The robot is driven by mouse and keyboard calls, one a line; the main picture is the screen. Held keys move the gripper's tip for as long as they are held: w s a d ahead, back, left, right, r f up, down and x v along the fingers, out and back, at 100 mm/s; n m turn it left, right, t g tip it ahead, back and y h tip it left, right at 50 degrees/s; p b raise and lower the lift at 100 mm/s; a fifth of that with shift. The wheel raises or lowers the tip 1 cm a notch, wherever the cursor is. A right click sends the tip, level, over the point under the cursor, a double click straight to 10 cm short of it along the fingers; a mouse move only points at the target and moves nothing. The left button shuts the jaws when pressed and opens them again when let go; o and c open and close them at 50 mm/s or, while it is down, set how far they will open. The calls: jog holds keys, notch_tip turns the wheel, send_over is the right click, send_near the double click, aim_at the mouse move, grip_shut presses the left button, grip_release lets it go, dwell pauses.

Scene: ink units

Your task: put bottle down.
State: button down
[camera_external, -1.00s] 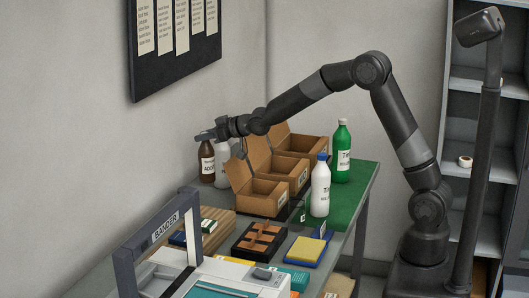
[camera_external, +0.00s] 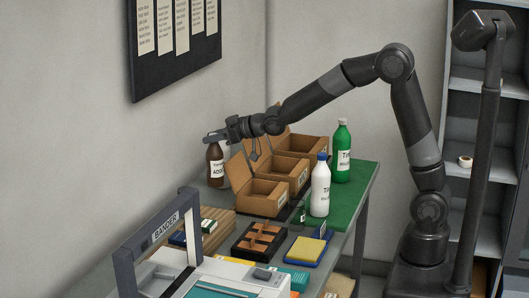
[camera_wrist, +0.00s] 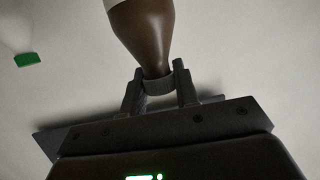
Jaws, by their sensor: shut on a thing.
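A brown bottle (camera_external: 215,166) with a white label stands roughly upright at the far left end of the box row in the external view. My gripper (camera_external: 214,137) is above it, shut on its neck. In the wrist view, both fingers (camera_wrist: 160,82) clasp the narrow neck of the brown bottle (camera_wrist: 145,35), whose wide body runs out of the top of the picture. I cannot tell whether the bottle's base touches the table or hangs just above it.
A white bottle (camera_external: 226,150) is mostly hidden behind the brown one. Open cardboard boxes (camera_external: 264,197) stand close to its right. A blue-capped white bottle (camera_external: 320,188) and a green bottle (camera_external: 342,152) stand farther right.

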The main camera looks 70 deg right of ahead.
jog(key=shift+s+d+f+m+h, duration=0.55)
jog(key=shift+s+d+f, duration=0.2)
jog(key=shift+s, duration=6.3)
jog(key=w+d+r+h, duration=0.1)
jog(key=w+d+r, duration=0.15)
jog(key=d, duration=0.65)
jog(key=w+d+r, duration=0.1)
jog(key=d+r, duration=0.2)
jog(key=d, duration=0.6)
jog(key=s+d+r, duration=0.1)
jog(key=s+d, duration=0.2)
jog(key=d, duration=0.5)
jog(key=s+d, duration=0.2)
jog(key=d, duration=0.6)
jog(key=s+d+f+m+h, duration=0.1)
jog(key=s+d, duration=0.5)
jog(key=s, duration=0.4)
jog(key=s+d+f, duration=0.2)
jog(key=s+d, duration=0.4)
jog(key=s, duration=0.3)
jog(key=s+d+f+m+h, duration=0.1)
jog(key=s+d, duration=0.5)
jog(key=s, duration=0.4)
jog(key=w+a+f, duration=0.1)
jog(key=w+f, duration=1)
jog(key=shift+w+a+f, duration=0.15)
jog(key=shift+w+a, duration=0.15)
jog(key=shift+a, duration=0.05)
jog(key=shift+y, duration=0.25)
